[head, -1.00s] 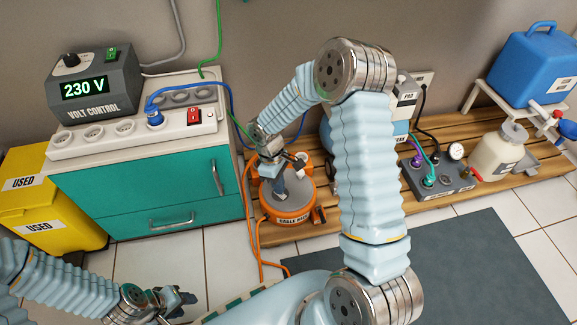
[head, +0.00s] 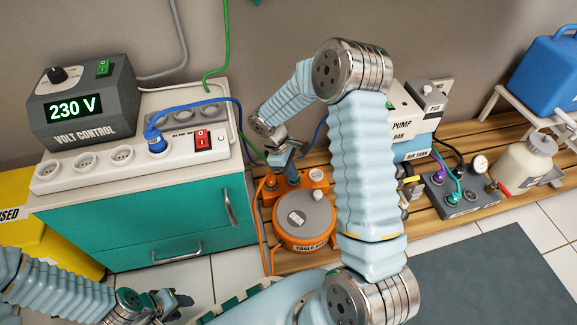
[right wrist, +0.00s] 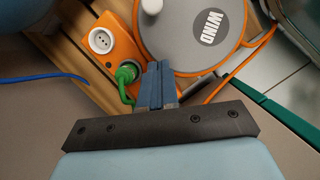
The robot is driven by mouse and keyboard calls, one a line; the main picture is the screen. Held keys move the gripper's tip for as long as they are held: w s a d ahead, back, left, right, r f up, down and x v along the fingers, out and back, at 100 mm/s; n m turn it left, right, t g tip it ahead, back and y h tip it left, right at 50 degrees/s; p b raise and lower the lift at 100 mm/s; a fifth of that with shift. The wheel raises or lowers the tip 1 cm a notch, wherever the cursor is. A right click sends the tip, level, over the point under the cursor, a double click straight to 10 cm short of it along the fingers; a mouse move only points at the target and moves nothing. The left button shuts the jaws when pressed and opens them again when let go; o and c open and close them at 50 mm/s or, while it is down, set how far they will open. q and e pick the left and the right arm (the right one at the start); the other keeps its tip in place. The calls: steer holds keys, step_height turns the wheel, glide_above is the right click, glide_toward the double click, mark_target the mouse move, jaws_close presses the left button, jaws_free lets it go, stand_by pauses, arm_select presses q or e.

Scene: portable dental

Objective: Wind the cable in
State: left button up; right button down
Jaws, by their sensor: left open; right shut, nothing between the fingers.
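The orange cable reel (head: 306,240) stands on the wooden slats, with a round grey top. In the right wrist view the reel's grey top (right wrist: 190,55) carries a "WIND" label and a pale knob (right wrist: 151,6). Orange cable (right wrist: 240,62) curves along the reel's edge; in the head view orange cable (head: 262,220) hangs at its left. My right gripper (head: 290,172) is shut and empty, pointing down above the reel's orange socket box (right wrist: 120,45), beside a green plug (right wrist: 127,74). My left gripper (head: 188,299) is open and empty at lower left, away from the reel.
A teal cabinet (head: 150,215) with a white power strip (head: 100,165) and volt control box (head: 84,105) stands left of the reel. A blue cable (head: 195,101) runs from the strip. A pump (head: 405,118) stands right, partly behind my right arm. A grey mat (head: 480,275) covers the floor.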

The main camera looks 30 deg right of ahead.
steer(key=b+x, duration=0.1)
steer(key=x, duration=0.3)
steer(key=shift+f, duration=0.15)
steer(key=shift+s+d+f, duration=0.25)
steer(key=shift+s+d, duration=0.3)
steer(key=shift+s, duration=0.05)
steer(key=shift+s+d+f, duration=0.2)
steer(key=shift+s+d, duration=0.7)
steer(key=shift+s, duration=0.05)
steer(key=shift+s+d+m, duration=0.2)
steer(key=shift+s+m, duration=0.05)
steer(key=shift+m, duration=0.35)
